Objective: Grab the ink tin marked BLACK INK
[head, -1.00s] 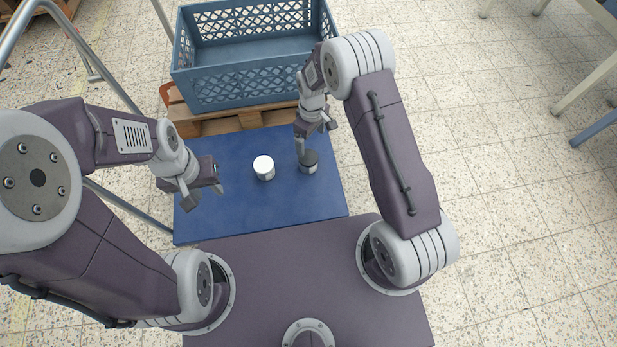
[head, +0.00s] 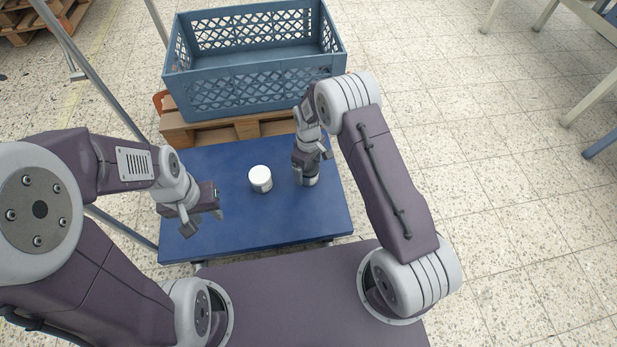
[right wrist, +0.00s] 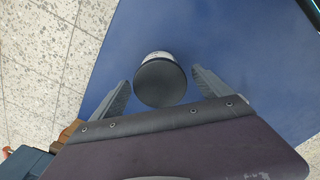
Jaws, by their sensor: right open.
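A tin with a black lid (head: 310,181) stands upright on the blue table top (head: 290,222); it also shows in the right wrist view (right wrist: 160,83). Its side is grey-white, and I cannot read any marking on it. A white-lidded tin (head: 261,179) stands to its left. My right gripper (head: 312,167) is open at the black-lidded tin and partly hides it in the head view. In the right wrist view its fingers are on either side of the tin, with gaps. My left gripper (head: 203,215) is open and empty over the table's left part.
A blue plastic crate (head: 250,90) stands on a wooden pallet (head: 215,131) behind the table. A grey metal frame (head: 110,100) runs along the left. The table front is clear.

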